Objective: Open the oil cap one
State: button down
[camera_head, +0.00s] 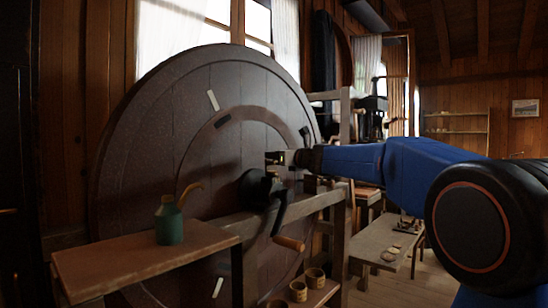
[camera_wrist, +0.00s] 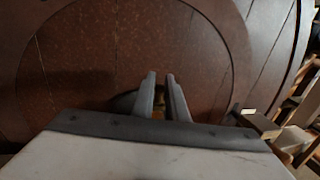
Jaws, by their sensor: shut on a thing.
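My gripper (camera_head: 276,158) is at the hub of the big dark wooden wheel (camera_head: 150,130), just above the black bearing housing (camera_head: 256,187). In the wrist view my gripper (camera_wrist: 161,80) has its two grey fingers close together, pointing at the wheel face. A small brass-brown piece, oil cap one (camera_wrist: 158,114), shows between the fingers, low down. The fingers are shut on it. Most of the cap is hidden by the fingers, and whether its lid is raised cannot be told.
A crank with a wooden handle (camera_head: 290,243) hangs below the housing. A green oil can (camera_head: 169,222) stands on a wooden shelf (camera_head: 140,262) at the left. A wooden beam (camera_head: 315,203) runs beneath my gripper. A bench (camera_head: 380,240) stands at the right.

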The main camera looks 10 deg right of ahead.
jog(key=shift+w+d+f+n+g+y, duration=0.1)
jog(key=shift+w+d+n+g+y, duration=0.15)
jog(key=shift+n+g+y, duration=0.45)
jog(key=shift+w+d+n+g+y, duration=0.15)
jog(key=shift+d+n+g+y, duration=0.15)
jog(key=shift+n+y, duration=0.65)
jog(key=n+g+y, duration=0.2)
jog(key=w+n+g+y, duration=0.1)
jog(key=g+y, duration=0.1)
jog(key=y, duration=0.1)
jog(key=shift+w+d+n+g, duration=0.1)
jog(key=shift+d+n+g, duration=0.1)
jog(key=shift+n+g, duration=0.2)
jog(key=n+g+y, duration=0.1)
jog(key=n+g, duration=0.1)
jog(key=g, duration=0.1)
jog(key=w+n+g+y, duration=0.1)
jog(key=n+g, duration=0.1)
jog(key=shift+w+g+y, duration=0.15)
jog(key=shift+g+y, duration=0.1)
jog(key=shift+g, duration=0.15)
jog(key=shift+w+a+n+g, duration=0.1)
jog(key=shift+w+n+g, duration=0.1)
jog(key=shift+n+g, duration=0.7)
jog(key=shift+w+n+g, duration=0.15)
jog(key=shift+n+g, duration=0.3)
jog(key=shift+g, duration=0.85)
jog(key=shift+w+n+g, duration=0.1)
jog(key=shift+n+g, duration=0.3)
jog(key=shift+g, duration=0.2)
